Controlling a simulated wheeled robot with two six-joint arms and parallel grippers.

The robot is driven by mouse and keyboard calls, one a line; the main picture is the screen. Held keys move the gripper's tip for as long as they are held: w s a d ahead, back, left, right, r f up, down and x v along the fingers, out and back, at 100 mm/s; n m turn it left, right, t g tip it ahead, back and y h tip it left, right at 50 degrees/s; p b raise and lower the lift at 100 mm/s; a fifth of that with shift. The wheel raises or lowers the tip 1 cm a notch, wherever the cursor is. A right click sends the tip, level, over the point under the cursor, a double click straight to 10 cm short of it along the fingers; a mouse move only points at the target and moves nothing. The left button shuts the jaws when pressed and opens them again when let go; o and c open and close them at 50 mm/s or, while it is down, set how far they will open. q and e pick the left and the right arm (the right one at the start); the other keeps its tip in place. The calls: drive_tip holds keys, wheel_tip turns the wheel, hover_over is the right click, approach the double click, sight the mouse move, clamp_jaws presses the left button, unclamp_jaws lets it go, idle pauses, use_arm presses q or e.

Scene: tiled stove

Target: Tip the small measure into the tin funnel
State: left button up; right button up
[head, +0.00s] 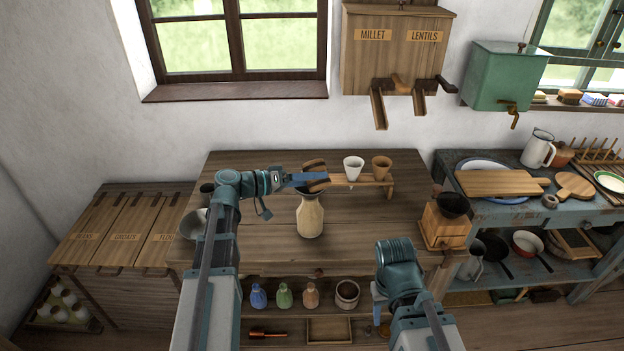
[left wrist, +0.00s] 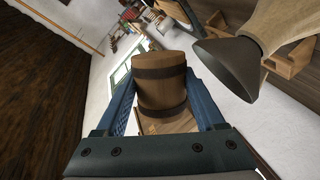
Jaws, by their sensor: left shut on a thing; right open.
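The small measure (head: 314,165) is a wooden cup with dark bands. My left gripper (head: 311,179) is shut on it, just above the tin funnel. The measure (left wrist: 161,80) fills the middle of the left wrist view between both fingers and looks tilted relative to the funnel; its contents are not visible. The dark tin funnel (left wrist: 228,70) sits in the neck of a pale bottle (head: 310,217) standing on the table; in the head view the measure and gripper partly cover the funnel. My right gripper (head: 380,312) is open and empty, low at the table's front edge.
A small wooden rack (head: 347,183) holds a white cup (head: 353,167) and a brown cup (head: 381,167) behind the bottle. A grinder (head: 443,226) stands at the table's right. A metal bowl (head: 193,224) is at the left. The tabletop (head: 270,255) around the bottle is clear.

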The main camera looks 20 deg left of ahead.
idle(0.4)
use_arm(q)
drive_tip(key=shift+n, duration=0.9)
drive_tip(key=shift+f+h+b, duration=0.15)
drive_tip(key=shift+h+b, duration=0.15)
drive_tip(key=shift+b, duration=0.05)
idle(0.5)
drive_tip(key=shift+f+n+g+b, duration=0.15)
drive_tip(key=shift+n+g+b, duration=0.15)
drive_tip(key=shift+n, duration=0.6)
idle(0.8)
drive_tip(key=shift+w+a+n+h, duration=0.15)
drive_tip(key=shift+n+h, duration=0.15)
drive_tip(key=shift+n, duration=0.6)
idle(0.7)
